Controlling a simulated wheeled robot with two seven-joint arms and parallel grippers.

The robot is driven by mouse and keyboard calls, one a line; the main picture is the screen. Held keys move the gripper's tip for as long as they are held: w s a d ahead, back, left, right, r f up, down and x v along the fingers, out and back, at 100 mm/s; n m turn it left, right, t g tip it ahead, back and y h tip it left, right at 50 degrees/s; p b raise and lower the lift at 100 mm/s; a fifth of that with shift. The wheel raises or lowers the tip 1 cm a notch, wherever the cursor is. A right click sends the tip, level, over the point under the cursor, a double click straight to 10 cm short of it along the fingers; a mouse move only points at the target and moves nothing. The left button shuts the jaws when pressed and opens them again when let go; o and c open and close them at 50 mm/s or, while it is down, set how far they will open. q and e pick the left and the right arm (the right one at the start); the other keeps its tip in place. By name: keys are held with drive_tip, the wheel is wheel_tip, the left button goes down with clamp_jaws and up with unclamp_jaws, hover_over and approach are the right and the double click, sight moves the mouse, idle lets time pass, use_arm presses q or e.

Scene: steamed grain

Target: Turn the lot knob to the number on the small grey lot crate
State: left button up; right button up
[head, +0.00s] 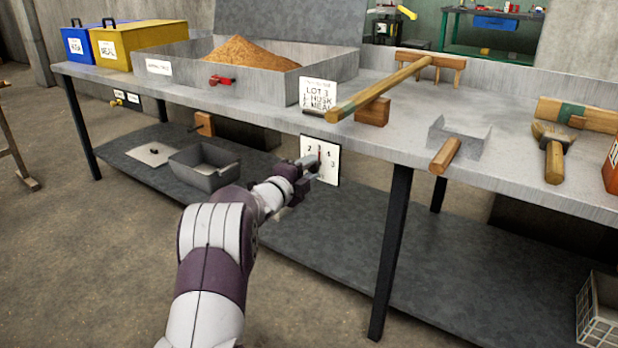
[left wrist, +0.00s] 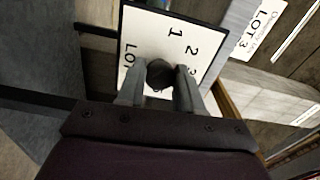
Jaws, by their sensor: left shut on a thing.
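The white lot dial plate (head: 332,172) with black digits is fixed on the table's front edge. It also shows in the left wrist view (left wrist: 180,22), with 1, 2, a partly hidden 3 and "LOT". My left gripper (head: 309,168) is at the plate, its two fingers shut on the dark round lot knob (left wrist: 160,74). A white card (head: 318,97) on the table seems to read LOT 3 in the left wrist view (left wrist: 262,25). My right gripper is out of view.
A large grey tray (head: 185,72) of brown grain stands on the table, beside blue (head: 75,45) and yellow (head: 135,42) boxes.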

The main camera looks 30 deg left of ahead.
use_arm(q)
drive_tip(key=m+b, duration=0.2)
drive_tip(key=m, duration=0.1)
drive_tip(key=shift+f+b, duration=0.25)
drive_tip(key=shift+b, duration=0.15)
drive_tip(key=shift+r+m+b, duration=0.15)
drive_tip(key=shift+m+b, duration=1.05)
drive_tip(key=shift+m, duration=0.6)
drive_tip(key=o, duration=1)
drive_tip(key=shift+r, duration=0.1)
